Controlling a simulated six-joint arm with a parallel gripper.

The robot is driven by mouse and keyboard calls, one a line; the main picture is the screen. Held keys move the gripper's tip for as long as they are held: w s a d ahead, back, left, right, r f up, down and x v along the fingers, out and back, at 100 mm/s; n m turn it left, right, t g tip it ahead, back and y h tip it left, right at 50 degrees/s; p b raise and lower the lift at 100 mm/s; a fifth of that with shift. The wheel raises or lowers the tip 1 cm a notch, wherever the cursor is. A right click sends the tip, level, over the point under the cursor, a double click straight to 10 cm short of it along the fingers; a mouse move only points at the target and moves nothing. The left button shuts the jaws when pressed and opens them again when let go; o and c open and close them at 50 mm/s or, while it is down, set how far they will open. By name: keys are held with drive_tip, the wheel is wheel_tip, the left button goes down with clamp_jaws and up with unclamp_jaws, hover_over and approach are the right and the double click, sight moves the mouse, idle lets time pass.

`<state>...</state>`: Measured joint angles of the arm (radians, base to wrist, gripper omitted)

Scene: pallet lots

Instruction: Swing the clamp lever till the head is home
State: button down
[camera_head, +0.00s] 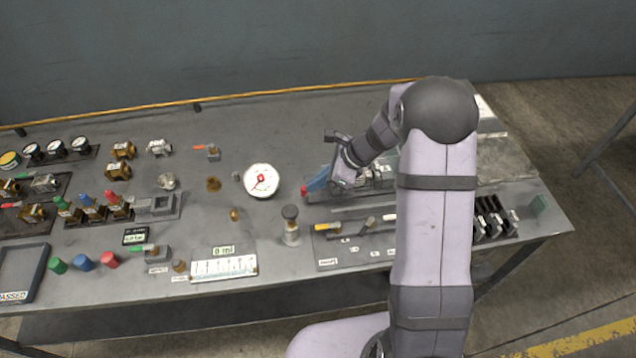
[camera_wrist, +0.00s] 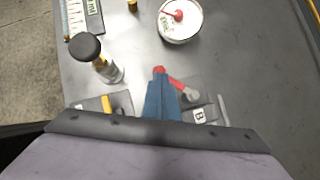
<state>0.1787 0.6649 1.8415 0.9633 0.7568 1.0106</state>
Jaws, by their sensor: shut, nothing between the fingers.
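A lever with a red ball knob (camera_head: 304,190) stands at the left end of a dark base plate in the middle of the bench. In the wrist view its knob (camera_wrist: 158,70) and red arm (camera_wrist: 182,86) show just beyond my fingertips, the arm slanting down to the right. My gripper (camera_head: 316,184) is low over the plate with its blue fingers shut and empty. The fingertips (camera_wrist: 160,88) are right beside the knob; I cannot tell whether they touch. The clamp's head is not clearly visible, partly hidden behind my fingers and wrist.
A black-knobbed plunger (camera_head: 291,226) stands nearer the front. A yellow-handled lever (camera_head: 327,227) sits on a front panel. Several valves crowd the bench's left side. Bare bench lies behind the gauge.

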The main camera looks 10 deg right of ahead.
drive_tip(key=shift+w+a+m+t, duration=0.1)
drive_tip(key=shift+a+m+t, duration=0.2)
drive_tip(key=shift+m, duration=0.2)
drive_tip(key=m, duration=0.1)
drive_tip(key=w+a+m+t+h+b, duration=0.1)
drive_tip(key=m, duration=0.1)
drive_tip(key=a+m+t+b, duration=0.1)
drive_tip(key=shift+w+a+h, duration=0.1)
drive_tip(key=shift+w+h, duration=0.15)
drive_tip(key=shift+h, duration=0.15)
drive_tip(key=shift+w+a+m+t+h, duration=0.35)
drive_tip(key=shift+w+m, duration=0.3)
drive_tip(key=shift+m, duration=0.35)
drive_tip(key=shift+w+a, duration=0.1)
drive_tip(key=shift+s+d+b, duration=0.2)
drive_tip(key=shift+d+b, duration=0.1)
drive_tip(key=shift+d, duration=0.5)
